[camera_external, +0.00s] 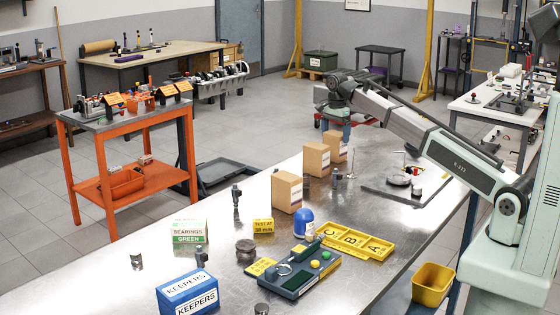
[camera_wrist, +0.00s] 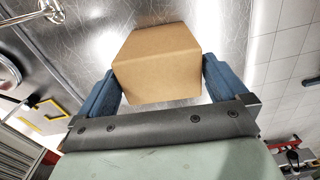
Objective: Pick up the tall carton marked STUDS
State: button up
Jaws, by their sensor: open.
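Three plain brown cartons stand upright on the metal bench in the external view: a near one (camera_external: 286,192), a middle one (camera_external: 315,160) and a far one (camera_external: 335,145). My gripper (camera_external: 337,124) is over the far end of this row. In the wrist view one brown carton (camera_wrist: 157,62) lies between the blue fingers of my open gripper (camera_wrist: 158,72), with no writing visible on its faces. I cannot tell whether the fingers touch it.
A grey plate (camera_external: 385,192) with small metal parts lies right of the cartons. The bench's left-hand edge runs close behind the cartons.

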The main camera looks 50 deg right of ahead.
aim_at(335, 144)
jog(key=shift+f, duration=2.4)
jog(key=shift+c, duration=0.4)
jog(key=c, duration=0.8)
